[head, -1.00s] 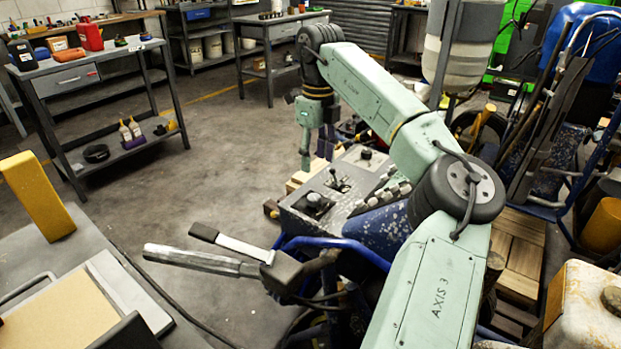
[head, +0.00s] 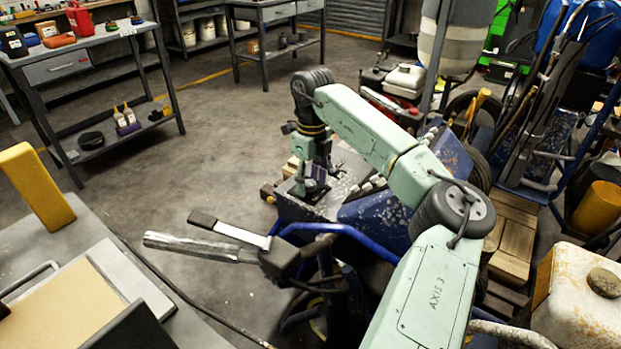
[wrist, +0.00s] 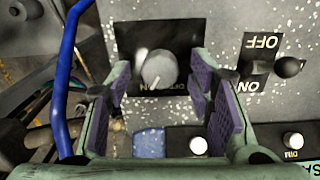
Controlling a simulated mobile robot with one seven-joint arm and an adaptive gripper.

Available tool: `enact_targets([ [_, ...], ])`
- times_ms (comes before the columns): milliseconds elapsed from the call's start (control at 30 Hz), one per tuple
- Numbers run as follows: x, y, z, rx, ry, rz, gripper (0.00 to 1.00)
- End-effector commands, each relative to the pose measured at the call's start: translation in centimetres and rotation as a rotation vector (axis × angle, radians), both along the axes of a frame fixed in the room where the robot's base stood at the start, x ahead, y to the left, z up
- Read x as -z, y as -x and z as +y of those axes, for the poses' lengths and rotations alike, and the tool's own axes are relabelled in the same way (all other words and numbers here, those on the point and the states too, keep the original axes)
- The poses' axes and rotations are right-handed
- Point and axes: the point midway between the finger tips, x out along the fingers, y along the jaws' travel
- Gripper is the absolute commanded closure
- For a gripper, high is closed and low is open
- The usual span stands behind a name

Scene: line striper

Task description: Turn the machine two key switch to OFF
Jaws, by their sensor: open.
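The sloped, white-speckled control panel (wrist: 225,30) lies under my gripper (wrist: 160,88) in the wrist view. A round grey knob-like switch (wrist: 158,70) sits on a black plate, with partly hidden lettering below it. My purple-padded fingers are open on its left and right, with gaps showing; I cannot tell how deep they reach. To the right is a black lever switch (wrist: 289,67) marked OFF and ON. I cannot read a machine number on either switch. In the head view my gripper (head: 314,182) is low over the panel's front-left part and hides the knob.
A white button (wrist: 199,146) and one marked DIM (wrist: 293,141) sit below the switches. A blue tube (wrist: 68,70) runs close at left. In the head view, a grey handle (head: 200,246) juts out in front of the panel. Open floor (head: 195,180) lies left.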

Motion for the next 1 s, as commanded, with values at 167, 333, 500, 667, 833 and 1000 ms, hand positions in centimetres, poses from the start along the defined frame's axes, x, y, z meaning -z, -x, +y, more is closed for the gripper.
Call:
enact_targets([
  [167, 0.00, 0.00, -0.01, 0.000, 0.000, 0.000, 0.56],
  [333, -0.02, 0.00, -0.01, 0.000, 0.001, 0.001, 0.67],
  [500, -0.02, 0.01, -0.01, 0.000, 0.001, 0.001, 0.79],
  [667, -0.03, 0.01, 0.00, 0.000, 0.001, 0.001, 0.89],
  [833, -0.02, 0.03, 0.00, -0.001, 0.000, 0.001, 1.00],
  [1000, -0.02, 0.03, 0.00, -0.009, 0.001, 0.002, 1.00],
])
